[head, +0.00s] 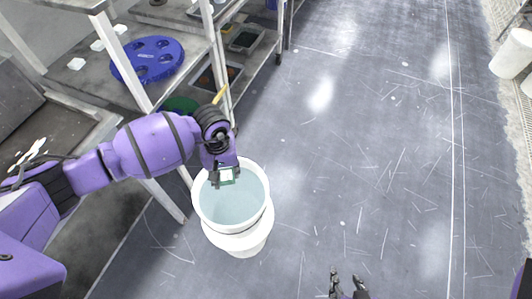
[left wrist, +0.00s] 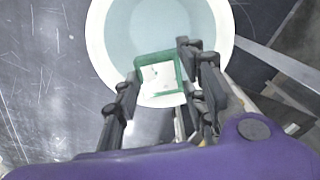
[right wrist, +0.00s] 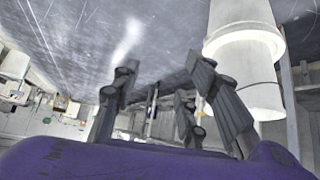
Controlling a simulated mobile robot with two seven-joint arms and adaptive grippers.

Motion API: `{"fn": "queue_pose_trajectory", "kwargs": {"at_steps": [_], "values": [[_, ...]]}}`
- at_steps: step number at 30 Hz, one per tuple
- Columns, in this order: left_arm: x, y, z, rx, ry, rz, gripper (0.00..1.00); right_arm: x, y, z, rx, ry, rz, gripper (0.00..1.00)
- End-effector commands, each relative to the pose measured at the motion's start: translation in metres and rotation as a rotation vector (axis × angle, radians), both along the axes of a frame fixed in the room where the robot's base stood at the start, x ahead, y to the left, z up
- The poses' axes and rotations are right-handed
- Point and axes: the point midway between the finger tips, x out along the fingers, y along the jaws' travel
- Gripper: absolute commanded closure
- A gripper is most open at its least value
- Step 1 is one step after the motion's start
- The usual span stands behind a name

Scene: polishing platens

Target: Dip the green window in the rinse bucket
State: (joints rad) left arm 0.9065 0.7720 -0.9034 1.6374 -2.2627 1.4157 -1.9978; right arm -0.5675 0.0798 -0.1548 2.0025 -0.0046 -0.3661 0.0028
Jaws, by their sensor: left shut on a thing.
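The white rinse bucket (head: 243,240) stands on the grey floor with pale water in it. My left gripper (head: 225,178) is over the bucket opening, shut on the green window (head: 228,175), a small square green frame with a pale centre. In the left wrist view the green window (left wrist: 158,57) shows at the fingertips in front of the bucket (left wrist: 226,25). I cannot tell whether the window touches the water. My right gripper (head: 348,285) is at the bottom of the head view, apart from the bucket; its fingers are spread and empty in the right wrist view (right wrist: 160,90).
A shelf unit on the left holds a blue round platen (head: 148,60) with holes and several small white blocks. A shelf post stands close beside the bucket. White containers (head: 512,53) stand at the far right. The floor (head: 350,130) right of the bucket is clear.

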Motion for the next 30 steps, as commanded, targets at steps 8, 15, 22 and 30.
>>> {"fn": "queue_pose_trajectory", "kwargs": {"at_steps": [8,15,22,30], "values": [[-0.004,0.0,-0.035,-0.001,0.009,-0.001,0.9,-0.021,0.001,-0.025,-0.001,0.047,-0.002,0.6],[-0.004,-0.001,-0.064,-0.001,0.009,0.0,0.9,-0.022,0.002,-0.04,-0.003,0.059,0.006,0.6],[-0.004,-0.001,-0.091,-0.001,0.008,-0.001,0.9,-0.017,0.003,-0.05,-0.006,0.054,0.013,0.6],[-0.004,0.0,-0.124,-0.001,0.008,-0.001,0.9,-0.025,0.002,-0.069,-0.01,0.073,0.016,0.6]]}}
